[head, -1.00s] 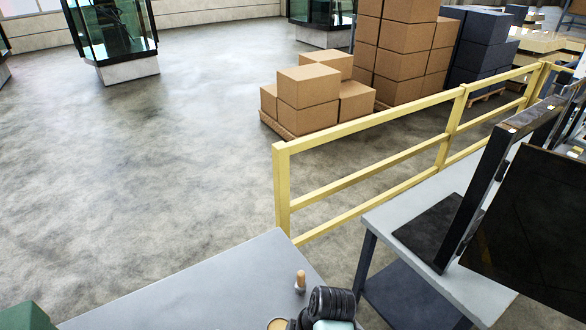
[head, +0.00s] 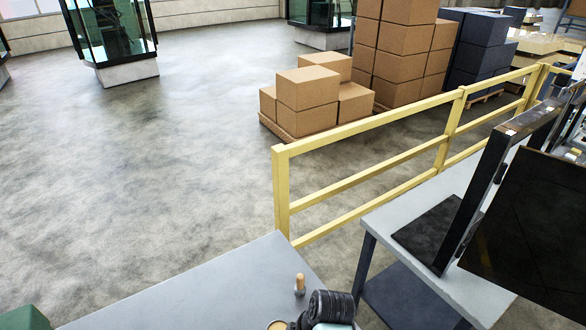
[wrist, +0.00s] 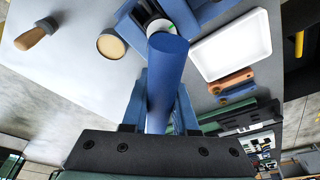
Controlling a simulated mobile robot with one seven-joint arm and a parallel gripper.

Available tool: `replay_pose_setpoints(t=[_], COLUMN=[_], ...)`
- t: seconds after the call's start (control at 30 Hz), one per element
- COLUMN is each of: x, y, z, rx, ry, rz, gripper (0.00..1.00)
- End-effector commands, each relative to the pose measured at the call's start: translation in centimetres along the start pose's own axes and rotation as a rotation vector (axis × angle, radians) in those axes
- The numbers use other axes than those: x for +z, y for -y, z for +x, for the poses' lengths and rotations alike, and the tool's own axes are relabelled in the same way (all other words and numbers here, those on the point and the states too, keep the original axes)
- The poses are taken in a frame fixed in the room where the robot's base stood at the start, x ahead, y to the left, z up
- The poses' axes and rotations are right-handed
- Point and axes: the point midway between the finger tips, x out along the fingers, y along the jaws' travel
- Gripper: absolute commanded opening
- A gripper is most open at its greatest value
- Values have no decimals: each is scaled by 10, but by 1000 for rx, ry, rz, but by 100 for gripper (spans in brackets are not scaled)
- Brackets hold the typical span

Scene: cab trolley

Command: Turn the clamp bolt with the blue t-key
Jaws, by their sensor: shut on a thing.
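In the wrist view my gripper (wrist: 162,100) is shut on the blue t-key (wrist: 166,72). Its thick round blue bar points up the picture, away from the dark gripper body. The t-key hides much of that area. I cannot make out the clamp bolt or whether the key is seated on it. In the head view neither the gripper nor the t-key shows; only part of my arm is at the bottom edge.
A wooden-handled tool (wrist: 35,36) and a round tan-topped tin (wrist: 111,45) stand on the grey table (head: 205,290). A white tray (wrist: 232,46) and small brown and blue pieces lie to the right. A yellow railing (head: 370,122) runs behind.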

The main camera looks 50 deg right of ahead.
Motion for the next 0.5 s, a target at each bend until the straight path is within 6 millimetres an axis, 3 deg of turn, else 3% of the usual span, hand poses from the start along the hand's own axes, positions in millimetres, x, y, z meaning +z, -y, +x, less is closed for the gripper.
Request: replay_pose_setpoints(t=[0.5], x=[3], y=[0], z=[10], rx=[0], ry=[-1], rz=[0], gripper=[0])
